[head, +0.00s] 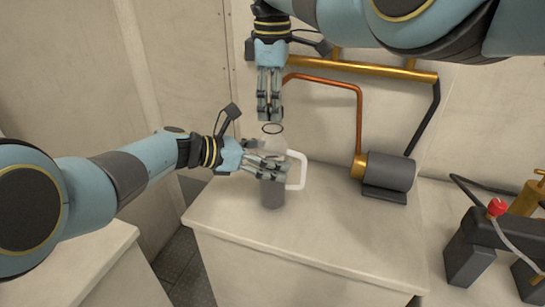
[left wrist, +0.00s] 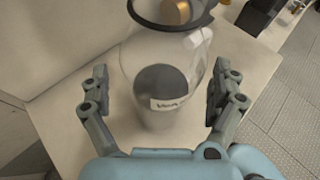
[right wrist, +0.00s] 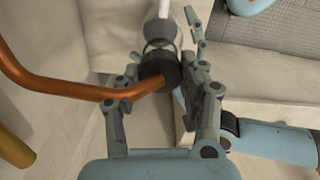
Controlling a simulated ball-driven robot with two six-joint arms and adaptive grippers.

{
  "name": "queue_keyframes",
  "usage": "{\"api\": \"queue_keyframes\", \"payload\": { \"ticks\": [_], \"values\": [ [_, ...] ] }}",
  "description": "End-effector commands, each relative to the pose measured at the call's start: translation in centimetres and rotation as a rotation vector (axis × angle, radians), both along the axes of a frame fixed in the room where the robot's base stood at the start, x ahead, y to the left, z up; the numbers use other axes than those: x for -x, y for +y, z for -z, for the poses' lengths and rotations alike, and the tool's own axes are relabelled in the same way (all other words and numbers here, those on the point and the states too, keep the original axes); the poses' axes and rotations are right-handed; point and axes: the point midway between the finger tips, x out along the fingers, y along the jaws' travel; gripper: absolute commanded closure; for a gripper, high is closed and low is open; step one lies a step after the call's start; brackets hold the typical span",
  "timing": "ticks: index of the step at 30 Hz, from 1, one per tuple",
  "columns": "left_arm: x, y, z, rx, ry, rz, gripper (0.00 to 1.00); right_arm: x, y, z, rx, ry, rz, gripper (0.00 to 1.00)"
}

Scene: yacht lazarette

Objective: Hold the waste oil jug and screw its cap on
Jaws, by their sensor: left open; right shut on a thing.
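The waste oil jug (head: 272,192) stands upright on the pale locker top, clear above and dark below, with a white handle on its right. In the left wrist view the jug (left wrist: 165,105) shows a small label. My left gripper (head: 265,163) is open; its fingers (left wrist: 160,100) stand on either side of the jug, with gaps showing. My right gripper (head: 270,112) points down above the jug, shut on a dark cap (right wrist: 152,68). A thin black ring (head: 272,128) shows below its fingertips. I cannot tell whether the cap touches the jug's mouth.
A copper pipe (head: 358,105) runs behind my right gripper to a grey motor (head: 388,172) at the right of the locker top. A brass pipe (head: 370,69) crosses the back wall. The front of the locker top (head: 310,235) is clear.

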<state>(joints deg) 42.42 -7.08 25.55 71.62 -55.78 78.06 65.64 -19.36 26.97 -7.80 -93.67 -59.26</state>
Motion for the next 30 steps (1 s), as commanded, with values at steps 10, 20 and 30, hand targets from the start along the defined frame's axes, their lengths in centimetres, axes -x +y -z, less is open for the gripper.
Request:
{"api": "queue_keyframes", "payload": {
  "ticks": [10,20,30],
  "values": [
    [-0.23,-1.06,0.43,-0.006,0.002,-0.002,0.05,0.00,0.00,0.00,0.000,0.000,0.000,0.68],
    [-0.23,-1.07,0.47,-0.006,0.002,-0.002,0.12,0.00,0.00,0.00,0.000,0.000,0.000,0.68],
    [-0.22,-1.04,0.48,-0.007,0.002,-0.002,0.56,0.00,0.00,0.00,0.000,0.000,0.000,0.68]
  ]
}}
